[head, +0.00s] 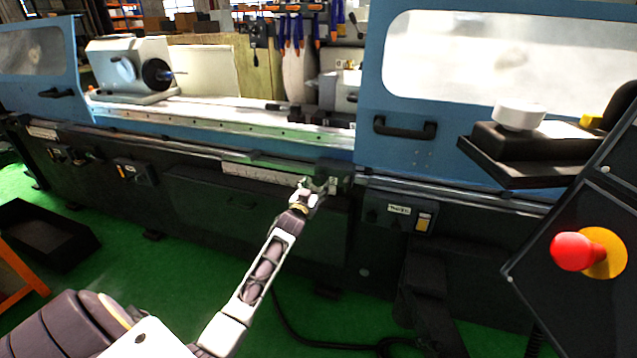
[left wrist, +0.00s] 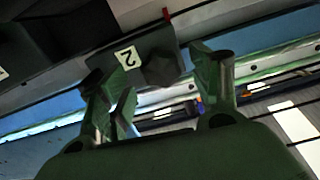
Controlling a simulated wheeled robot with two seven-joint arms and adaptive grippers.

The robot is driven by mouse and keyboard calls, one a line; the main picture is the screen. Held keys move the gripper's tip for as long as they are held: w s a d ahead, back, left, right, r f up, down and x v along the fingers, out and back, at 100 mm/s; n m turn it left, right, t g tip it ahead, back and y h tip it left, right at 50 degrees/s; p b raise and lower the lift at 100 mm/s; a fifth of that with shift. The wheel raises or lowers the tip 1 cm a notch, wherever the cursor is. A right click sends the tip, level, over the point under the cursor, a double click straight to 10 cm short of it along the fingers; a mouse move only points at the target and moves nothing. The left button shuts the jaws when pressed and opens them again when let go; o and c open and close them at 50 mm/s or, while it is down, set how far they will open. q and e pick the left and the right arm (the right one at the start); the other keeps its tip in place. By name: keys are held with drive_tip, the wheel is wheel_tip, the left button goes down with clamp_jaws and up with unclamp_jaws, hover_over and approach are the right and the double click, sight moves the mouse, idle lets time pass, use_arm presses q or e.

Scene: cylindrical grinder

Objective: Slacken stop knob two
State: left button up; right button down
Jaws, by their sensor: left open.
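Stop knob two is a dark faceted knob (left wrist: 162,69) in the left wrist view, beside a pale label with an inverted "2" (left wrist: 128,57) on a dark block (left wrist: 147,48). My left gripper (left wrist: 158,78) is open, its green fingers apart on either side of the knob in the picture. I cannot tell whether they touch it. In the head view my left gripper (head: 314,187) is at the dark stop block (head: 335,172) on the machine's front rail; the knob itself cannot be made out there. My right gripper is not in view.
The grinder's blue sliding door (head: 470,120) with a black handle (head: 405,128) stands above and right of the block. A control panel with a red emergency button (head: 572,251) is close at the right. A black bin (head: 45,235) lies on the green floor at the left.

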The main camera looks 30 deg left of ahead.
sight(317, 183)
use_arm(q)
drive_tip(key=shift+x, duration=1.4)
drive_tip(key=shift+b+x, duration=0.3)
drive_tip(key=shift+x, duration=0.45)
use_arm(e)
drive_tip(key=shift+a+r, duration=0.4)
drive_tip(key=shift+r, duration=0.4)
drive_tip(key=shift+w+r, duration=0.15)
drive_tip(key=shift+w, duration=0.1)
use_arm(q)
drive_tip(key=c, duration=1)
drive_tip(key=shift+c, duration=0.2)
